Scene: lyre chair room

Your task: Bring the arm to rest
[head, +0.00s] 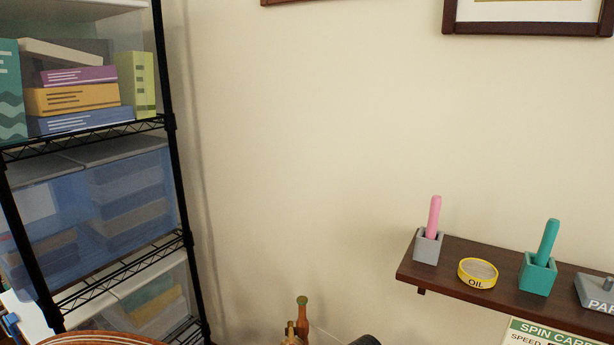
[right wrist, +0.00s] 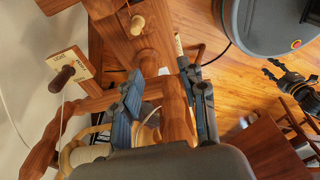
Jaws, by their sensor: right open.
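My right gripper (right wrist: 165,100) shows in the right wrist view with its two blue-padded fingers apart. A turned wooden post (right wrist: 176,108) of a wooden frame appears between or behind the fingers; I cannot tell whether they touch it. A dark gripper (right wrist: 285,76), apparently my left one, is at the right of that view, too small to tell whether it is open. Neither gripper shows clearly in the head view.
Wooden turned parts (head: 302,318) rise at the bottom of the head view. A wall shelf (head: 450,280) holds a pink-handled tool (head: 434,216), an oil tin (head: 478,272) and a teal-handled tool (head: 546,242). A black wire rack (head: 170,125) stands left. The wall between is bare.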

